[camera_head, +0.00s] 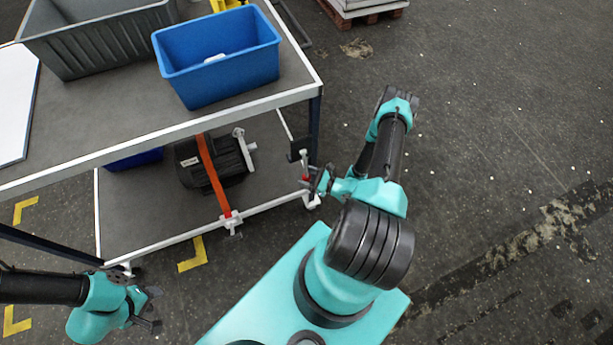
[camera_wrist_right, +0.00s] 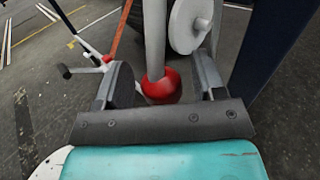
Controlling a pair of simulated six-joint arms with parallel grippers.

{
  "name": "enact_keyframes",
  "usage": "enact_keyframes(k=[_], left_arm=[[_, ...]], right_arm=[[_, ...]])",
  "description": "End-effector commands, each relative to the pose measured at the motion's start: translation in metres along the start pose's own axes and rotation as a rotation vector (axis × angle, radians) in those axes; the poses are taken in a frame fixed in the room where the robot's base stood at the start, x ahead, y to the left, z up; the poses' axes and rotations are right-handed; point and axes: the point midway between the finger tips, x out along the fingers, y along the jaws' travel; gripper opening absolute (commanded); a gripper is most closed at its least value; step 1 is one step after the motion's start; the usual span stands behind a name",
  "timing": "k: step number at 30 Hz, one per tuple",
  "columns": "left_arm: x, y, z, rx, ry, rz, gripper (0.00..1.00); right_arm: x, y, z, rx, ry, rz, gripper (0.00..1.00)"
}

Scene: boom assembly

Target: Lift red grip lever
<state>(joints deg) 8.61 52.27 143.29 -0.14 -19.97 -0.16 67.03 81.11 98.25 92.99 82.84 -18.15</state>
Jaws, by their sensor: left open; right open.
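The red grip lever (camera_wrist_right: 162,86) shows in the right wrist view as a red ball-like grip on a grey rod. It sits between the two fingers of my right gripper (camera_wrist_right: 165,88), which is open around it. In the head view the red grip (camera_head: 305,179) is a small red spot by the cart's right front corner, with my right gripper (camera_head: 318,181) right beside it. Whether the fingers touch the grip cannot be told. My left gripper (camera_head: 150,309) is open and empty at the lower left, in front of the cart.
A cart (camera_head: 200,138) carries a blue bin (camera_head: 222,82) and a grey bin (camera_head: 105,48) on top. On its lower shelf a dark motor-like part (camera_head: 187,165) lies under an orange strap (camera_head: 212,178). A white wheel (camera_wrist_right: 190,25) and dark post (camera_wrist_right: 262,60) stand close to my right gripper.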

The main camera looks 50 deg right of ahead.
Motion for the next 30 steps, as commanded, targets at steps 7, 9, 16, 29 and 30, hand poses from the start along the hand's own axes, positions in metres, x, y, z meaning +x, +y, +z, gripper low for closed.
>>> enact_keyframes(k=[7, 9, 16, 29, 30], left_arm=[[0.0000, 0.0000, 0.0000, 0.000, 0.000, 0.000, 0.43], [0.0000, 0.0000, 0.0000, 0.000, 0.000, 0.000, 0.43], [0.0000, 0.0000, 0.0000, 0.000, 0.000, 0.000, 0.43], [0.0000, 0.0000, 0.0000, 0.000, 0.000, 0.000, 0.43], [0.0000, 0.0000, 0.0000, 0.000, 0.000, 0.000, 0.43]], right_arm=[[-0.0002, 0.0000, 0.0000, 0.000, 0.000, 0.000, 0.57], [-0.0002, -0.0001, 0.0000, 0.000, 0.000, 0.000, 0.51], [-0.0003, -0.0001, 0.0001, 0.000, 0.000, 0.000, 0.29], [-0.0004, 0.0001, 0.0001, 0.000, 0.000, 0.000, 0.00], [-0.0006, 0.0002, 0.0002, 0.002, 0.001, 0.000, 0.00]])
